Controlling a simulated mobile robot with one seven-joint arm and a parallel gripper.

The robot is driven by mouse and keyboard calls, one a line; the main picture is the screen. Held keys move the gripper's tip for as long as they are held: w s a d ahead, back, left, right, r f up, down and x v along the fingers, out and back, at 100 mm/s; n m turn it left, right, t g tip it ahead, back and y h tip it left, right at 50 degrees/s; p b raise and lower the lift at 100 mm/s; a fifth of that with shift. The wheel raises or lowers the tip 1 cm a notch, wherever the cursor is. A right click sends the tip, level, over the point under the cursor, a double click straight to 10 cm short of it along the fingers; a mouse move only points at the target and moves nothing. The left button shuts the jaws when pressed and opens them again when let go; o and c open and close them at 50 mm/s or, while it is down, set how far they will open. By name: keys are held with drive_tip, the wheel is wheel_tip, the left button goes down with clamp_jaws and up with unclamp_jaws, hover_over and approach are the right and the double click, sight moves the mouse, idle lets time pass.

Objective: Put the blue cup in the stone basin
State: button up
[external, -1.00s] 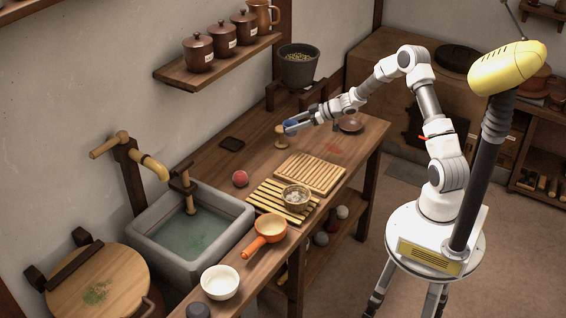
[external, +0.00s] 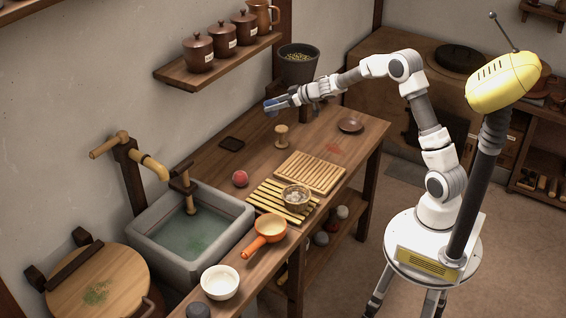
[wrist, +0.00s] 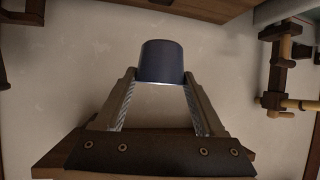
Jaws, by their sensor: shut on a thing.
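The blue cup (external: 271,105) is held in my gripper (external: 272,104), raised above the back part of the wooden counter. In the wrist view the dark blue cup (wrist: 161,61) sits between the two fingertips of my gripper (wrist: 161,82), which are shut on it. The grey stone basin (external: 150,256) stands at the lower left of the external view, with greenish water inside. My gripper is well apart from it, farther back and to the right.
A wooden tap (external: 153,167) and a spout (external: 185,185) rise by the basin. A red ball (external: 240,178), slatted racks (external: 311,172), a small bowl (external: 296,195), an orange pan (external: 268,230), a white bowl (external: 220,282) and a wooden spool-shaped stand (external: 281,136) are on the counter.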

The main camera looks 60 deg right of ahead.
drive_tip(key=shift+w+a+m+h+b, duration=2.15)
drive_tip(key=shift+w+a+b, duration=0.45)
drive_tip(key=shift+a, duration=3.1)
drive_tip(key=s+a+r+m+g+h+b, duration=0.1)
drive_tip(key=s+a+m+h+b, duration=0.2)
drive_tip(key=a, duration=0.7)
drive_tip(key=s+a+r+m+h+b, duration=0.15)
drive_tip(key=s+a+b, duration=0.3)
drive_tip(key=a, duration=0.55)
drive_tip(key=shift+n+y, duration=0.3)
drive_tip(key=shift+n, duration=0.2)
drive_tip(key=f, duration=1.2)
drive_tip(key=shift+s+a+f+p, duration=0.1)
drive_tip(key=shift+s+f+p, duration=0.05)
drive_tip(key=shift+s+p, duration=0.25)
drive_tip(key=w+a+f+b, duration=0.1)
drive_tip(key=a+f+b, duration=0.2)
drive_tip(key=a+f, duration=0.8)
drive_tip(key=shift+w+a, duration=0.15)
drive_tip(key=shift+w, duration=0.05)
